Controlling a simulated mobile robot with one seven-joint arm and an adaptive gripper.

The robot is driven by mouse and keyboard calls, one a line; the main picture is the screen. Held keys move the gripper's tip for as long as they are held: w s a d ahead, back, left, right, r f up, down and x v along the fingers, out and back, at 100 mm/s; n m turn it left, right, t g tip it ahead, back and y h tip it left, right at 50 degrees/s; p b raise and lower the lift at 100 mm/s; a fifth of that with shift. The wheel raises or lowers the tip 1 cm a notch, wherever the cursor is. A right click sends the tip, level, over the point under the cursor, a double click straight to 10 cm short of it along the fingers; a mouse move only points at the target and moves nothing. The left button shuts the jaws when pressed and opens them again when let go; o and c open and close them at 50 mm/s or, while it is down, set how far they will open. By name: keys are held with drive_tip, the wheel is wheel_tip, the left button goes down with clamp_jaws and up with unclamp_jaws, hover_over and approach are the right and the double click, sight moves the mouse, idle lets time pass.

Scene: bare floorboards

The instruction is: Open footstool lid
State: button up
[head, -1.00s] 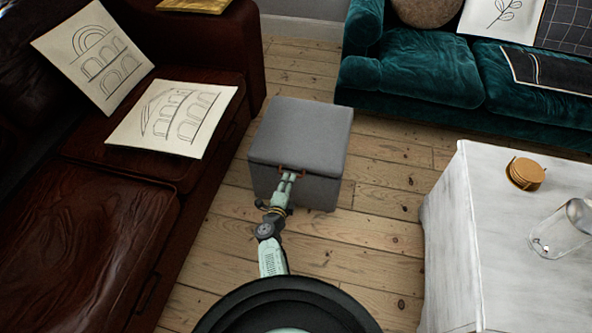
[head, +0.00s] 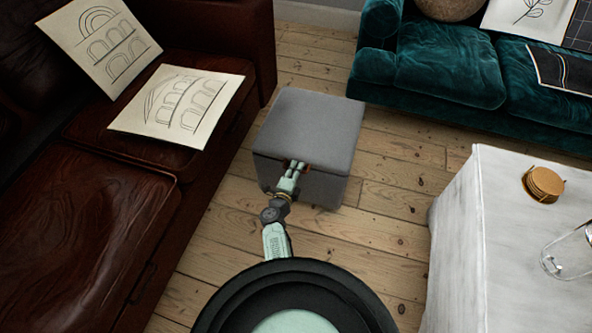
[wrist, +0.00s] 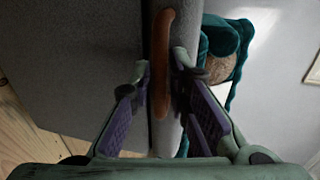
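The footstool (head: 318,118) is a grey box in the middle of the head view, its lid lying flat and looking shut. A brown, curved handle (wrist: 161,62) sits on the lid's front edge; in the head view my fingers partly hide it. My gripper (head: 297,168) is at the front of the footstool, at the handle. In the wrist view my gripper (wrist: 160,82) has its two fingers apart, one on each side of the handle and lid edge. I see gaps between the fingers and the handle; any contact at the tips is unclear.
A brown leather sofa (head: 95,215) with two drawn-on cushions stands close on the left. A teal sofa (head: 440,70) is behind, to the right. A white table (head: 480,220) with coasters (head: 542,184) and a glass vessel (head: 570,255) is at right. Bare floorboards (head: 350,245) lie between.

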clamp_jaws()
idle(0.4)
